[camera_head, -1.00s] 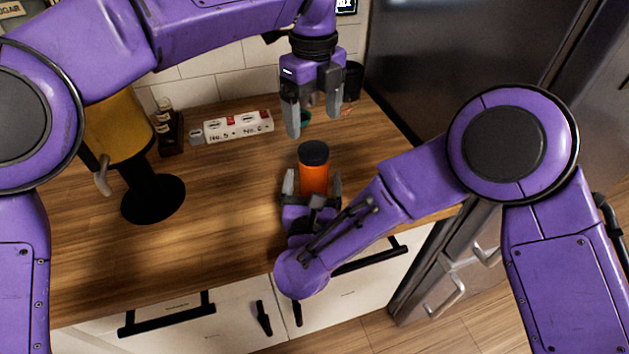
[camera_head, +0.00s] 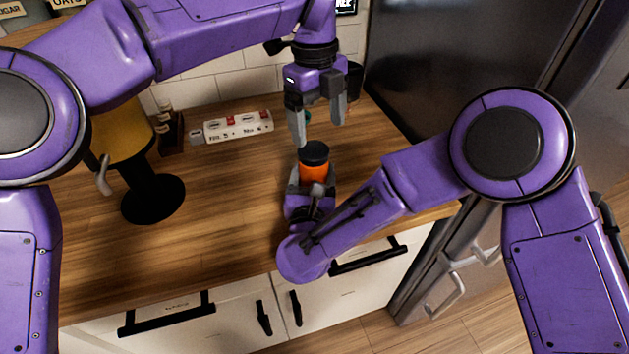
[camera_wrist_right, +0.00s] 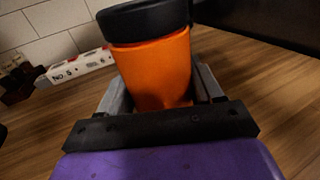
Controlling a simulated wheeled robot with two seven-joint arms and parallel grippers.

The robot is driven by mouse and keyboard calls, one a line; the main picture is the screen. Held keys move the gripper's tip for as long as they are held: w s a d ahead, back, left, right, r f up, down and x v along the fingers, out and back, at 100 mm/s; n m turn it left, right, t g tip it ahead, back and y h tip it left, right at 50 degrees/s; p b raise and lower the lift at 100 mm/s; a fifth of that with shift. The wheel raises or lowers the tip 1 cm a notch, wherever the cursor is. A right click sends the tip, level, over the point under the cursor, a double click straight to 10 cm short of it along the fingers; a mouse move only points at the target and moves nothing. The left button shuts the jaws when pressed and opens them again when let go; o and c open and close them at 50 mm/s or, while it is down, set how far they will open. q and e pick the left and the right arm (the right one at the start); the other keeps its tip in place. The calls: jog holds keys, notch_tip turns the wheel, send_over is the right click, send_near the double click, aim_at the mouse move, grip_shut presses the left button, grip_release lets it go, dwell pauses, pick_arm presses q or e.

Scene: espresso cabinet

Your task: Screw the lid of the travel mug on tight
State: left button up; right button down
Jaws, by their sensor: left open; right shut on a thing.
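The travel mug (camera_head: 313,173) is orange and stands upright on the wooden counter. Its black lid (camera_head: 314,153) sits on top. The mug also shows large in the right wrist view (camera_wrist_right: 155,72), with the lid (camera_wrist_right: 143,20) above it. My right gripper (camera_head: 312,188) is shut on the mug's body from the near side, one finger on each side, below the lid. My left gripper (camera_head: 320,136) is open and empty, pointing down above and just behind the lid, apart from it. The lid's thread is hidden.
A white power strip (camera_head: 238,126) lies at the back by the tiled wall. A yellow and black grinder-like machine (camera_head: 152,198) stands at the left. A dark cup (camera_head: 354,80) is behind my left gripper. The counter left of the mug is clear.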

aim_at(313, 149)
pick_arm(q)
jog(key=n, duration=0.1)
jog(key=r+n, duration=0.1)
jog(key=n, duration=0.1)
jog(key=shift+w+a+r, duration=0.1)
jog(key=shift+w+a, duration=0.1)
jog(key=shift+a, duration=0.1)
jog(key=shift+a+r+n+t+y, duration=0.1)
jog(key=shift+a+n+t+y, duration=0.2)
jog(key=shift+n, duration=0.4)
jog(key=shift+d, duration=0.1)
notch_tip(313, 149, down, 8)
